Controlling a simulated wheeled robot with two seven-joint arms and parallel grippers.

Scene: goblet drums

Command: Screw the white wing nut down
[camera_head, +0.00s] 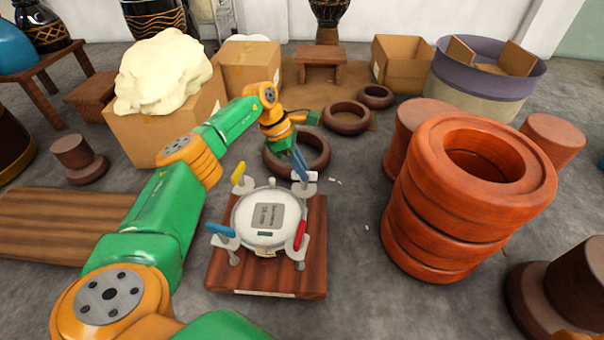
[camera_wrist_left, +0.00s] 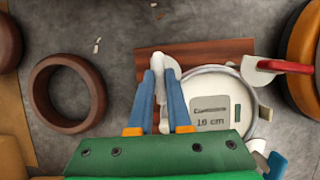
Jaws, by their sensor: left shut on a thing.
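A round white drum head (camera_head: 268,207) with a grey label stands on a wooden board (camera_head: 225,272). Around its rim are a yellow wing nut (camera_head: 239,172), a blue wing nut (camera_head: 220,230) and a red wing nut (camera_head: 300,235). My left gripper (camera_head: 299,168) reaches down at the far right corner of the rim. In the left wrist view its blue fingers (camera_wrist_left: 163,80) are shut on the white wing nut (camera_wrist_left: 166,66), whose top shows between and beyond the tips. The fingers hide its lower part. The red wing nut (camera_wrist_left: 285,66) also shows there. My right gripper is not in view.
A stack of red-orange rings (camera_head: 440,225) stands close on the right. A dark ring (camera_head: 318,140) lies just behind the board, with smaller rings beyond. A cardboard box with a cream lump (camera_head: 165,75) stands behind my left arm. Bare floor shows right of the board.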

